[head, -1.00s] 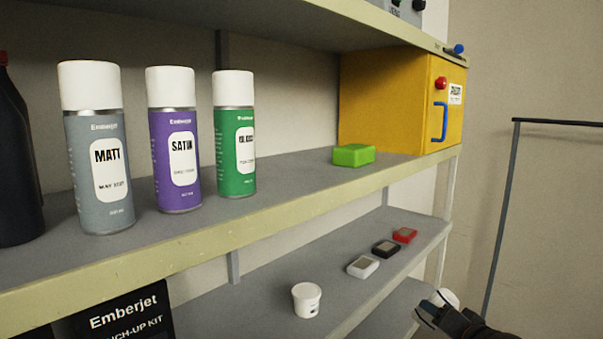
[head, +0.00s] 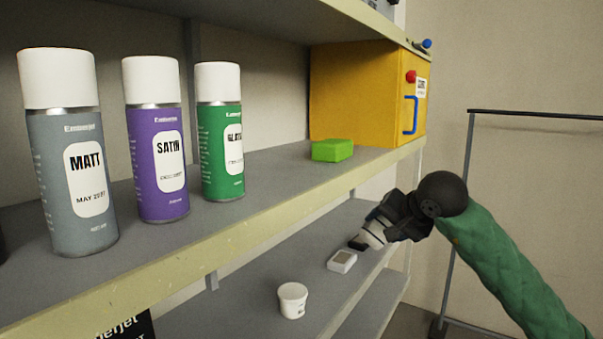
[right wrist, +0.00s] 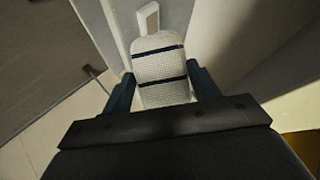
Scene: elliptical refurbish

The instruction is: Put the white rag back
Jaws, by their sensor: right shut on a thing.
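The white rag (right wrist: 160,78), a woven cloth with two dark stripes, is between the fingers of my right gripper (right wrist: 164,88) in the right wrist view. That gripper is shut on it. In the head view my right gripper (head: 378,228) is in front of the lower shelf's right part, below the yellow cabinet. A small piece of the rag (head: 373,236) shows at its fingertips, just above and right of a small white box. I cannot tell whether the rag touches the shelf. My left gripper is not in view.
The lower shelf (head: 245,290) holds a white tub (head: 292,300) and the small white box (head: 342,261). The upper shelf has grey, purple and green spray cans, a green block (head: 332,150) and a yellow cabinet (head: 365,95). A dark metal rack (head: 465,170) stands at right.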

